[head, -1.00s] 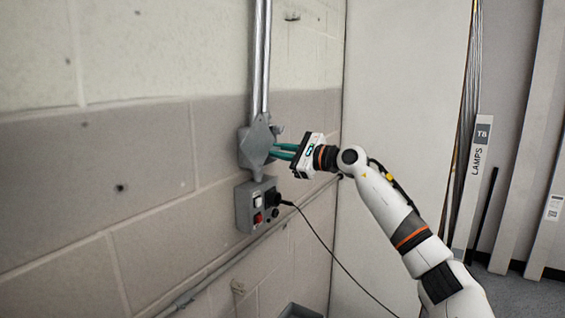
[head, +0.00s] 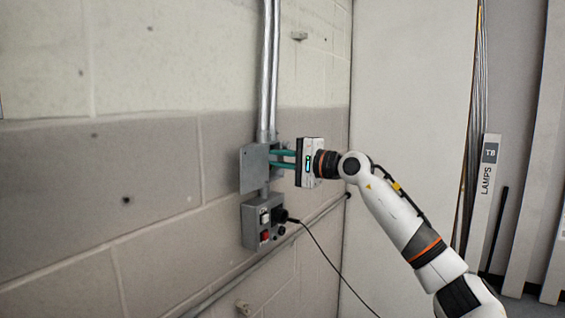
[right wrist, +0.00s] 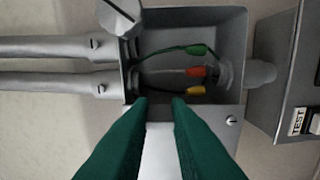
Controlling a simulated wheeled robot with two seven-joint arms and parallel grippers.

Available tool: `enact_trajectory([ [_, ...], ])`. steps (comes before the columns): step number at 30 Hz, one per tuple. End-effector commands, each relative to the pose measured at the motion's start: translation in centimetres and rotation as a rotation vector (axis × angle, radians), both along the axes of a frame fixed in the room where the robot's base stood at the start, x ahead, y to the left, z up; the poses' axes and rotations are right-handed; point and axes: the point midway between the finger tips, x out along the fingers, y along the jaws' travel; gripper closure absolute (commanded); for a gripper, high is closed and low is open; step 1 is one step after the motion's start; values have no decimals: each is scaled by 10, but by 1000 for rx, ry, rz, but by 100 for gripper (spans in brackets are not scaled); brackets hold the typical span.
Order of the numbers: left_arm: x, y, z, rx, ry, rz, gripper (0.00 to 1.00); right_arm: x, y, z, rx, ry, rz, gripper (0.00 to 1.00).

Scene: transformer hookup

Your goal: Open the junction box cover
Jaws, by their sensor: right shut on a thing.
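The grey junction box (head: 275,153) is on the block wall below two conduits. Its flat grey cover (head: 255,168) is swung to the left, off the box's opening. My right gripper (head: 280,160) comes from the right with its green fingers shut on the cover, partly hiding the box. In the right wrist view, the fingers (right wrist: 160,104) reach to the cover's near edge. The box's inside (right wrist: 190,35) is exposed there, with wires tipped by a green connector (right wrist: 197,50), an orange connector (right wrist: 198,71) and a yellow connector (right wrist: 190,91). My left gripper is not in view.
A grey control box (head: 257,222) with switches and a black plug and cable (head: 325,250) sits just below the junction box. Two conduits (head: 268,80) rise above it. A horizontal pipe (head: 250,268) runs along the wall.

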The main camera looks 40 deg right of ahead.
Motion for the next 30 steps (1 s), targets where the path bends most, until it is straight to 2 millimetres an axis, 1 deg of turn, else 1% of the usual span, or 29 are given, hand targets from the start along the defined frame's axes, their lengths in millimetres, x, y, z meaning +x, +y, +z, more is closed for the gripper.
enact_trajectory([
  [9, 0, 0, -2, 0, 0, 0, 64, -1, 5, 0, -76, -19, 2, 100],
  [22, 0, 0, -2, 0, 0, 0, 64, -1, 6, -1, -80, -18, 2, 100],
  [23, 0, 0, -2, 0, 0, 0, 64, -1, 6, -1, -80, -18, 2, 79],
  [24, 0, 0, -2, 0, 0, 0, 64, -1, 6, -1, -80, -18, 2, 72],
  [26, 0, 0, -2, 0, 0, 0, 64, -1, 6, -1, -80, -19, 2, 63],
  [30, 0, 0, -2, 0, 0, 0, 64, -1, 6, 0, -80, -20, 1, 62],
])
